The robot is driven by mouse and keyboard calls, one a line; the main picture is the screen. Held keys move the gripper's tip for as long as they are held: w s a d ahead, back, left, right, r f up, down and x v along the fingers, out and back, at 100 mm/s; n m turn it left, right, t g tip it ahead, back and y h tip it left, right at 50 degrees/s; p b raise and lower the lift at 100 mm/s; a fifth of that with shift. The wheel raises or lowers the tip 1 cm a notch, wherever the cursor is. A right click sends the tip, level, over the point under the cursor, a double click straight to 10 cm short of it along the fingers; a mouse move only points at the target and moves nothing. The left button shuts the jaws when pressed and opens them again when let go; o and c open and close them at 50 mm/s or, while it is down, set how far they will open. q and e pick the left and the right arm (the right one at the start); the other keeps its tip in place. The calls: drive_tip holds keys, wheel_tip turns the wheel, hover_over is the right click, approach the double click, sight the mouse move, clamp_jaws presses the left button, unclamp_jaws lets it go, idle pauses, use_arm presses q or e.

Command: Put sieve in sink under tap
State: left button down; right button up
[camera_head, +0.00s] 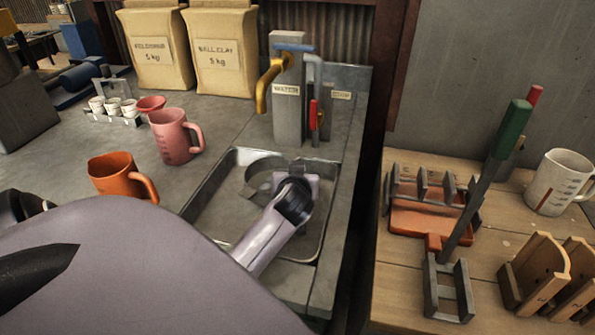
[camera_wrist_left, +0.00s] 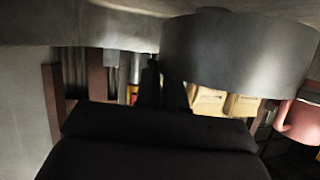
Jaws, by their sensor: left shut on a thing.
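The grey round sieve (camera_head: 262,172) is inside or just over the metal sink (camera_head: 215,205), below and a little left of the yellow tap spout (camera_head: 268,80). My left gripper (camera_head: 290,180) is over the sink, shut on the sieve's right side; its fingertips are mostly hidden by the wrist. In the left wrist view the sieve's curved grey wall (camera_wrist_left: 240,50) fills the upper right, close to the camera. I cannot tell whether the sieve touches the sink floor. My right gripper is not in view.
The grey tap post (camera_head: 288,115) with a red lever stands behind the sink. An orange mug (camera_head: 115,175) and a pink mug (camera_head: 172,135) stand left of it. Clay bags (camera_head: 222,50) are at the back. A wooden table (camera_head: 395,290) with racks is right, across a gap.

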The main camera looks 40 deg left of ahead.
use_arm(q)
drive_tip(key=shift+f+b, duration=0.4)
drive_tip(key=shift+f, duration=0.15)
drive_tip(key=c, duration=1.2)
unclamp_jaws()
drive_tip(key=shift+c, duration=0.2)
drive_tip(key=shift+r, duration=0.1)
